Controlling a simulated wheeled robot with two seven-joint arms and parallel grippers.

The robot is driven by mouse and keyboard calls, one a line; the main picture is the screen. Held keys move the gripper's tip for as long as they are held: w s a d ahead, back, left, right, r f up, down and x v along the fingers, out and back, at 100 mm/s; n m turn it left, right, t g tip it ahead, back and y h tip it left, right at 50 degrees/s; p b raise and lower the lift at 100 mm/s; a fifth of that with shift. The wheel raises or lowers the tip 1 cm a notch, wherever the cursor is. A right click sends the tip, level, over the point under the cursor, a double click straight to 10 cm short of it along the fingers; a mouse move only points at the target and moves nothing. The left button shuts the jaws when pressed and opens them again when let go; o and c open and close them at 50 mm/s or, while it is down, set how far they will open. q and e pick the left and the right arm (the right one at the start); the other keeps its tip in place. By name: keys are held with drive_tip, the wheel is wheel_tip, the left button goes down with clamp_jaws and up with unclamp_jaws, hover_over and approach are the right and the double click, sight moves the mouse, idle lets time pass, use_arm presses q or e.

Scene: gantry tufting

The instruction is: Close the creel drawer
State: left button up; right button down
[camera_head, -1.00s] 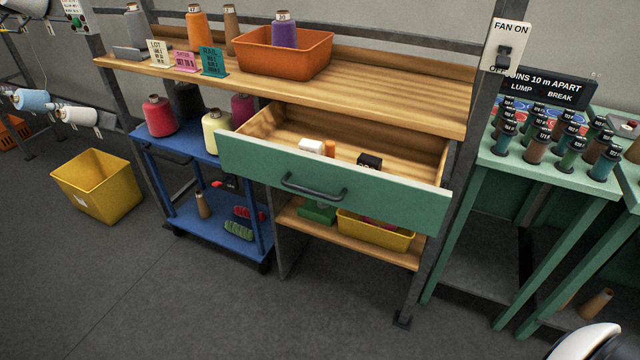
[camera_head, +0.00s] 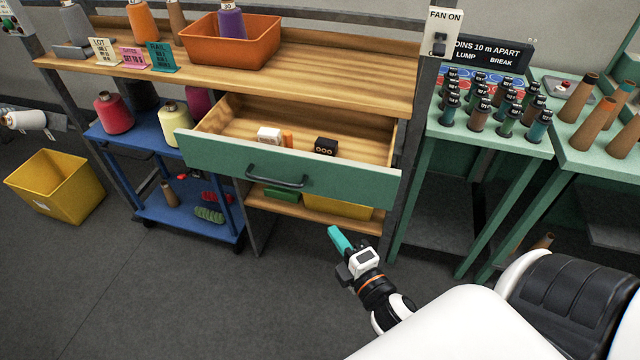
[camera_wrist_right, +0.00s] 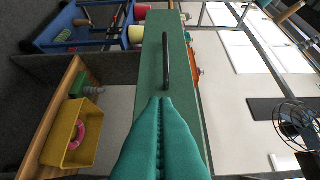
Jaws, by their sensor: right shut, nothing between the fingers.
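The creel drawer (camera_head: 340,177) has a green front with a dark bar handle (camera_head: 275,176). It stands pulled out below the wooden shelf, and a white box, an orange item and a black item lie inside. My right gripper (camera_head: 338,238) has teal fingers and is shut and empty, in front of and below the drawer front, apart from it in the head view. In the right wrist view the shut fingers (camera_wrist_right: 160,105) point at the green drawer front (camera_wrist_right: 152,70), with the handle (camera_wrist_right: 166,62) just beyond their tips. My left gripper is not in view.
A blue cart (camera_head: 165,160) with cones stands left of the drawer. Under the drawer a shelf holds a yellow bin (camera_head: 335,207). A green table (camera_head: 500,139) with several spools stands to the right. The floor in front is clear.

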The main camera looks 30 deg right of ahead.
drive_tip(key=p, duration=0.3)
approach(312, 179)
drive_tip(key=w+a, duration=0.3)
drive_tip(key=w+d, duration=0.2)
drive_tip(key=shift+w+d+p, duration=0.25)
drive_tip(key=shift+d+p, duration=0.1)
drive_tip(key=shift+w+d, duration=0.2)
drive_tip(key=shift+d, duration=0.15)
